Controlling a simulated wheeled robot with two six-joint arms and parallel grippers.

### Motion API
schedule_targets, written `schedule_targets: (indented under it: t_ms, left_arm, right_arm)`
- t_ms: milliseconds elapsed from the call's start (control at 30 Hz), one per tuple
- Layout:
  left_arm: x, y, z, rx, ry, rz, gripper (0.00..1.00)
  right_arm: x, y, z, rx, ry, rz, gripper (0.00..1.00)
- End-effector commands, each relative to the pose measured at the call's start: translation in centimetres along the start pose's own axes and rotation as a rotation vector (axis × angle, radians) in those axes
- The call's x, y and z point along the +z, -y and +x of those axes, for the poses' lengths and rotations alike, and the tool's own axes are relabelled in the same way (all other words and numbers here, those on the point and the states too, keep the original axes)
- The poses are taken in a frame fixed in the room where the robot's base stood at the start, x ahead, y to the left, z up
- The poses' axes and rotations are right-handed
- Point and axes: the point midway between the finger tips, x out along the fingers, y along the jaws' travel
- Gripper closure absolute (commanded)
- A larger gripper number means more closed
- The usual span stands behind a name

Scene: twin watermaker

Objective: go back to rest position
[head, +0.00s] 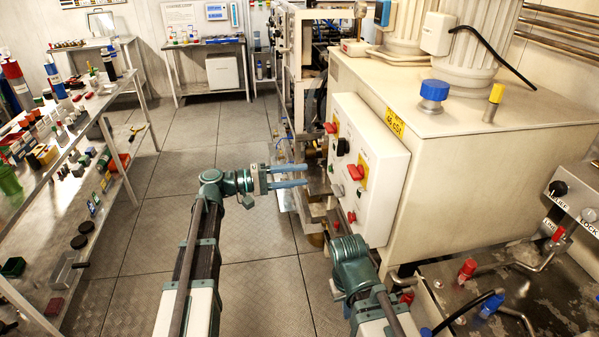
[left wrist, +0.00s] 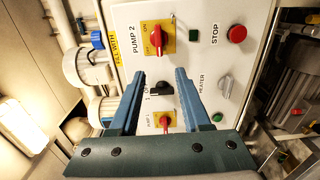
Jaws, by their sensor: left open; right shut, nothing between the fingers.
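My left gripper (head: 290,176) is open and empty, its blue fingers pointing right toward the white control panel (head: 382,205). In the left wrist view my left gripper (left wrist: 160,80) has its fingers apart, with a black knob (left wrist: 161,89) showing between them. I cannot tell whether the fingers touch anything. The Pump 2 switch (left wrist: 157,38) is red on yellow, above the fingertips. The Pump 1 switch (left wrist: 165,121) shows between the fingers.
A white machine cabinet (head: 480,135) stands behind the panel. A shelf (head: 95,105) with many small items lines the left. A red button (left wrist: 237,33) and a grey knob (left wrist: 226,84) sit on the panel. The tiled floor (head: 225,155) between is clear.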

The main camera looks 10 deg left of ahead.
Motion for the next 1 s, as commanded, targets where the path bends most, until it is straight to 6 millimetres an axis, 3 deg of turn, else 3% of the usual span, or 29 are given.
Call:
schedule_targets:
  t_ms: [167, 300, 433, 600, 700, 1000]
  left_arm:
    - [2.9, 2.6, 2.3, -0.117, 0.053, 0.011, 0.53]
    - [9.1, 8.5, 5.4, -0.388, 0.167, 0.052, 0.53]
    - [14.8, 14.1, 6.0, -0.677, 0.280, 0.118, 0.53]
    - [20.5, 19.5, 3.8, -1.047, 0.405, 0.239, 0.53]
    - [22.5, 21.3, 1.6, -1.242, 0.459, 0.318, 0.53]
    - [24.4, 22.3, -3.0, -1.587, 0.519, 0.486, 0.53]
  right_arm:
    - [0.0, 0.0, 0.0, 0.000, 0.000, 0.000, 1.00]
    - [0.0, 0.0, 0.0, 0.000, 0.000, 0.000, 1.00]
    - [0.0, 0.0, 0.0, 0.000, 0.000, 0.000, 1.00]
    - [0.0, 0.0, 0.0, 0.000, 0.000, 0.000, 1.00]
    - [0.0, 0.0, 0.0, 0.000, 0.000, 0.000, 1.00]
    - [0.0, 0.0, 0.0, 0.000, 0.000, 0.000, 1.00]
